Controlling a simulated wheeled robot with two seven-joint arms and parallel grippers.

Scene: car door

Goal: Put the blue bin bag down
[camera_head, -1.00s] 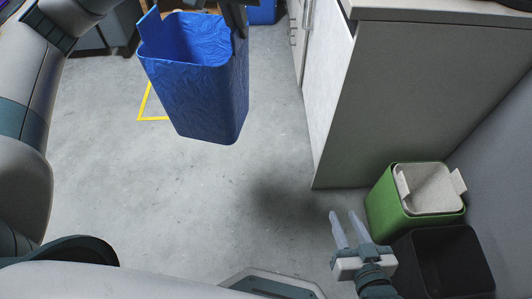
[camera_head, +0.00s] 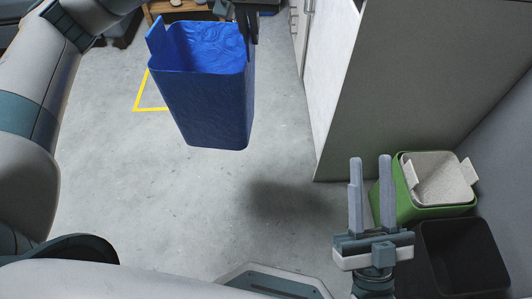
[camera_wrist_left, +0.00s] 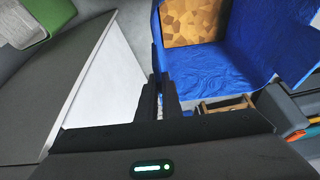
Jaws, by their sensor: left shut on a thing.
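The blue bin bag (camera_head: 205,105) hangs upright in the air, open at the top, with the floor visible around and below it. My left gripper (camera_head: 246,28) is shut on its right upper rim. In the left wrist view the fingers (camera_wrist_left: 163,95) are closed at the edge of the blue bag (camera_wrist_left: 225,68). A brown patterned patch shows at the bag there; I cannot tell what it is. My right gripper (camera_head: 370,162) is open and empty, fingers pointing up the picture, left of a green bin.
A yellow outline (camera_head: 138,107) is marked on the grey floor, partly hidden behind the bag. A grey-sided cabinet (camera_head: 410,80) stands right. The green bin (camera_head: 387,203) with a pale liner and a black bin (camera_head: 465,260) stand lower right. The middle floor is clear.

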